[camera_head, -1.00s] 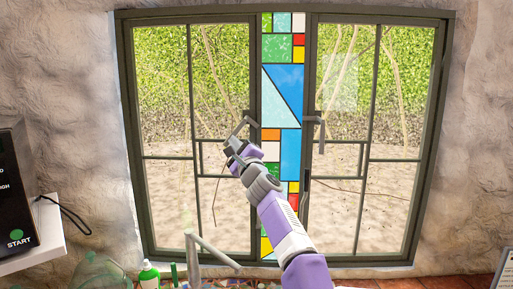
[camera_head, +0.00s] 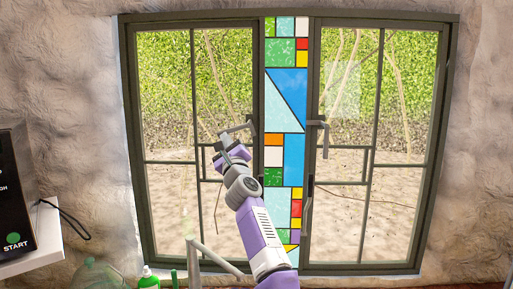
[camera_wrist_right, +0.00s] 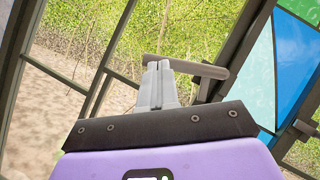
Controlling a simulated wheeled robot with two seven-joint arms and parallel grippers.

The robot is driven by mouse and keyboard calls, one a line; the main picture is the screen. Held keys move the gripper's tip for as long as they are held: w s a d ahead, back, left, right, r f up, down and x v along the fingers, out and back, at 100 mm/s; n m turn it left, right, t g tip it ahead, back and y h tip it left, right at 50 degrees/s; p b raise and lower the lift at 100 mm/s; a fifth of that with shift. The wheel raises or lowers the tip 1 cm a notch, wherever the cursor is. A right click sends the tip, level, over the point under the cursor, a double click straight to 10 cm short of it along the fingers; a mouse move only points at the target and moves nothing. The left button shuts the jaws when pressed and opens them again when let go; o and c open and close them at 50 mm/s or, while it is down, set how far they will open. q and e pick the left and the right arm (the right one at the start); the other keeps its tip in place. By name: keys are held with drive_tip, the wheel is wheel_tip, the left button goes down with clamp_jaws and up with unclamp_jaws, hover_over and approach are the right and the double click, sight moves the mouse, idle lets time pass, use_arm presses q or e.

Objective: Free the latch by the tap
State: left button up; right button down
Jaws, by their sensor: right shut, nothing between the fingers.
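The window's left-hand latch handle (camera_head: 238,128) is a grey lever on the left pane's frame, above the tap (camera_head: 212,257). It points left and slightly down, close to level. My right gripper (camera_head: 227,146) is just below the lever's free end. In the right wrist view its fingers (camera_wrist_right: 157,84) are together with nothing between them, and their tips overlap the handle (camera_wrist_right: 186,67). I cannot tell whether they touch it. My left gripper is not in view.
A second handle (camera_head: 322,135) is on the right pane, beyond a stained-glass strip (camera_head: 285,100). A black appliance (camera_head: 14,200) on a white shelf stands at left. A green bottle (camera_head: 149,279) is at the bottom, left of the tap.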

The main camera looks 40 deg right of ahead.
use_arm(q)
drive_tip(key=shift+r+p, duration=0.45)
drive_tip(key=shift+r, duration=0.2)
use_arm(e)
drive_tip(key=shift+w+a+r, duration=0.2)
drive_tip(key=shift+r, duration=0.3)
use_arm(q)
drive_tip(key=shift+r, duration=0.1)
use_arm(e)
drive_tip(key=shift+r, duration=0.1)
